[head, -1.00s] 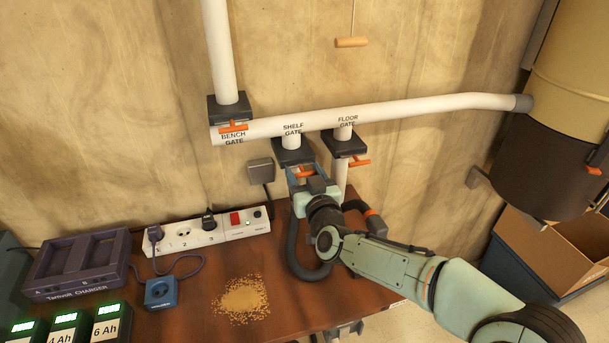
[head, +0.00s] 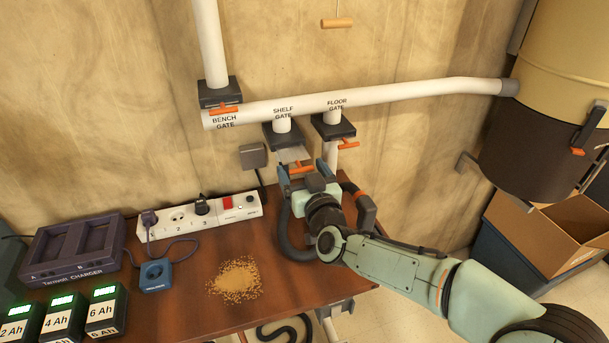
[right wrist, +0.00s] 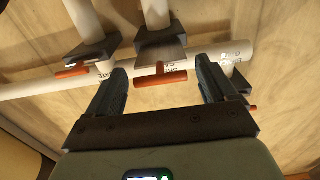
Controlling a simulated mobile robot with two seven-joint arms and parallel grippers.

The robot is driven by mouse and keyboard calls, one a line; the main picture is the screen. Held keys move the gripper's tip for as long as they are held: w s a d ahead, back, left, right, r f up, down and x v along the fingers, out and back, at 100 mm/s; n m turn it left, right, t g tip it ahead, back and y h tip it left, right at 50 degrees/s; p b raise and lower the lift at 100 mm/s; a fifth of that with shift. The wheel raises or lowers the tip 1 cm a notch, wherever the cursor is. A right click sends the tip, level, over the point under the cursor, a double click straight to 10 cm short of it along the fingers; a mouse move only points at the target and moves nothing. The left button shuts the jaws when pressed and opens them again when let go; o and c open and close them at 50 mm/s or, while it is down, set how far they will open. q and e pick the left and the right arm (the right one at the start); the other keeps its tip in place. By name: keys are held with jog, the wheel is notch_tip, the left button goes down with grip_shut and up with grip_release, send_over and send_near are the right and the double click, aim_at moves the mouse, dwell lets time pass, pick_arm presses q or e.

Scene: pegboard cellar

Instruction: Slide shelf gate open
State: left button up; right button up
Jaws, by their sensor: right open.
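The shelf gate (head: 281,135) is a dark block under the white pipe, labelled SHELF GATE. Its pale slide plate (head: 295,154) sticks out toward me, with the orange handle (head: 301,170) at its end. My right gripper (head: 302,173) is at this handle. In the right wrist view the jaws of my right gripper (right wrist: 163,84) are apart, and the orange handle (right wrist: 161,77) shows between the fingers with a gap on each side. The shelf gate block (right wrist: 160,38) is beyond it. My left gripper is not in view.
The floor gate (head: 333,126) is close on the right, its orange handle (head: 348,144) near my gripper. The bench gate (head: 219,92) is to the left. A power strip (head: 195,217), charger (head: 75,249) and sawdust pile (head: 236,279) are on the bench.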

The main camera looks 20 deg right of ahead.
pick_arm(q)
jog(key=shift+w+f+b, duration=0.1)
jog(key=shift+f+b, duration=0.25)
jog(key=shift+b, duration=0.1)
pick_arm(e)
jog(key=s, duration=1.3)
jog(key=shift+s+d, duration=0.2)
